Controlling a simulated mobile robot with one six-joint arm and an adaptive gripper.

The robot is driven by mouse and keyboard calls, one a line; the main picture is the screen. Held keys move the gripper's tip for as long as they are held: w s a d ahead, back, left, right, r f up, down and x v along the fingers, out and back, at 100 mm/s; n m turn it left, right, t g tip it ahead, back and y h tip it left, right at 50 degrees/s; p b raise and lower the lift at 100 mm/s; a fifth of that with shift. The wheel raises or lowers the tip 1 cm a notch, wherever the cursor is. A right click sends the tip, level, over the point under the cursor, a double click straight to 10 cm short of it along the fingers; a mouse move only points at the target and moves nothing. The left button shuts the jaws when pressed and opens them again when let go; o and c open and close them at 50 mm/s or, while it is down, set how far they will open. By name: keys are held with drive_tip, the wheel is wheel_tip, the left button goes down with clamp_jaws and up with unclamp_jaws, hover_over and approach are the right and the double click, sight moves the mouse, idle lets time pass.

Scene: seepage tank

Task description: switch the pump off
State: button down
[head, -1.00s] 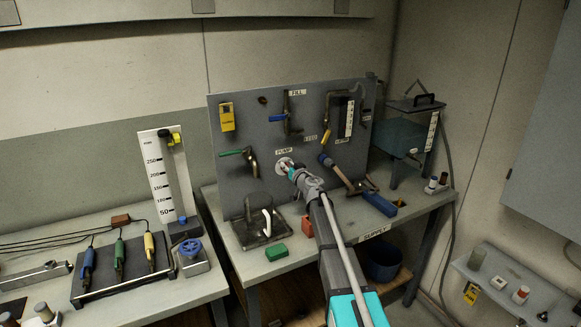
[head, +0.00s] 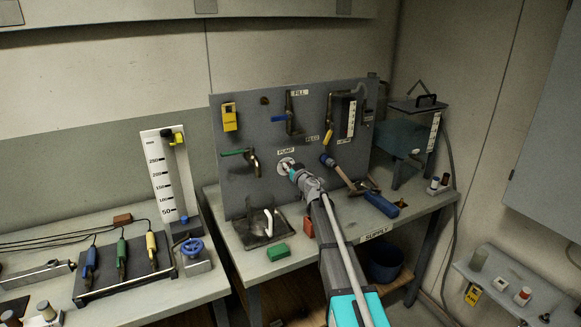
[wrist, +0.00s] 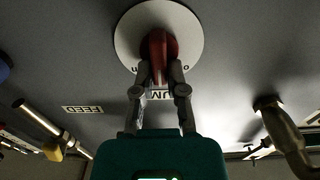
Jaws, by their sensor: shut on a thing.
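The pump switch is a red knob (wrist: 160,52) on a round white plate (wrist: 125,35), filling the top middle of the wrist view. My gripper (wrist: 159,78) is shut on the knob, its two fingers at either side. The knob's ridge looks about upright in that picture. Letters on the plate are partly hidden, so I cannot read the setting. The PUMP label shows upside down behind the fingers. In the head view, my gripper (head: 292,170) reaches the plate (head: 285,162) on the grey panel, below the PUMP label (head: 286,151); the knob is hidden there.
A green block (head: 277,252) and a red block (head: 308,227) stand on the bench below. A clear tank (head: 402,140) stands at the right.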

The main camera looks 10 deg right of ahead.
drive_tip(key=n, duration=0.4)
drive_tip(key=shift+a+f, duration=0.1)
drive_tip(key=shift+a, duration=0.05)
drive_tip(key=n, duration=0.4)
drive_tip(key=shift+s+a+f+n, duration=0.1)
drive_tip(key=shift+a+n, duration=0.1)
drive_tip(key=shift+n, duration=0.1)
drive_tip(key=c, duration=0.7)
unclamp_jaws()
drive_tip(key=shift+s, duration=0.1)
drive_tip(key=v, duration=1.1)
drive_tip(key=shift+s, duration=0.4)
